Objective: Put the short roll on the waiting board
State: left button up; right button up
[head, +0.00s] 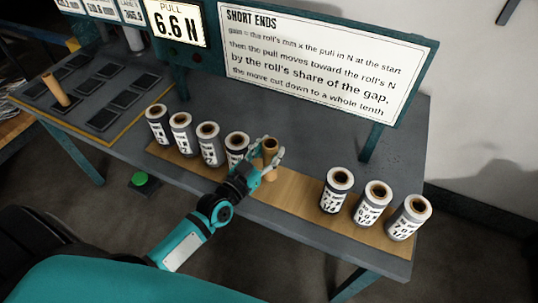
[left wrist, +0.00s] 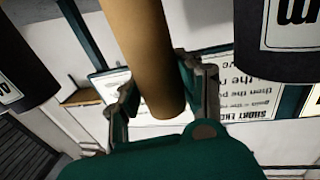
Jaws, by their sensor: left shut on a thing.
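My left gripper (head: 266,158) is shut on a slim tan roll (head: 270,146), which stands roughly upright between its fingers. The roll is also large in the left wrist view (left wrist: 145,50), between the fingers (left wrist: 160,100). It is over the wooden board (head: 292,190) along the table's front; I cannot tell whether its lower end touches the board. Several grey rolls with white labels, such as one (head: 209,144), stand left of it on the board. Three more, such as the middle one (head: 373,206), stand at the board's right end. My right gripper is not in view.
A dark mat (head: 92,92) with several black pads lies at the left, and another tan roll (head: 56,90) stands on it. A sign (head: 318,60) and a display reading 6.6 N (head: 178,24) stand behind. A green button (head: 140,179) is below the table's front edge.

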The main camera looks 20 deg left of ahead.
aim_at(265, 162)
pick_arm(q)
jog(key=shift+a+f, duration=0.15)
jog(key=shift+f, duration=1.35)
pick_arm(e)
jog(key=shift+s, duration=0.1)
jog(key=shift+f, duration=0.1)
pick_arm(q)
jog(key=shift+f, duration=0.2)
jog(key=o, duration=0.9)
jog(key=shift+r, duration=0.1)
jog(key=shift+o, duration=1.1)
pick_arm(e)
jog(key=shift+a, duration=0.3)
